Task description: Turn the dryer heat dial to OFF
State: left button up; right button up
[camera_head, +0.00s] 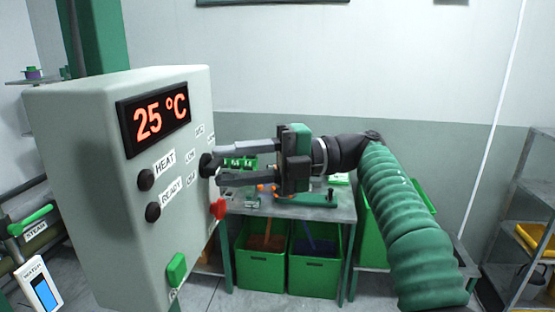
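The dryer control box (100,180) fills the left of the head view, with its display (153,119) reading 25 °C. The black heat dial (207,165) sits at the right part of its face. Small labels stand around it; one at its lower left seems to read OFF (191,180). The dial's pointing direction is not readable. My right gripper (217,167) comes in from the right, its two fingers spread one above the other, tips at the dial's upper and lower edges. Whether they touch it I cannot tell. My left gripper is out of view.
Dark HEAT (146,179) and READY (153,212) lamps, a red knob (218,208) and a green button (176,270) are on the box. Behind are a work table (335,212) and green bins (262,270). A metal shelf (515,240) stands at right.

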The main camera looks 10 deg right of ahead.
jog(key=w+d+p, duration=0.1)
jog(key=d+p, duration=0.3)
jog(key=d, duration=1.3)
jog(key=shift+w+p, duration=0.25)
jog(key=shift+p, duration=0.05)
jog(key=shift+a, duration=0.15)
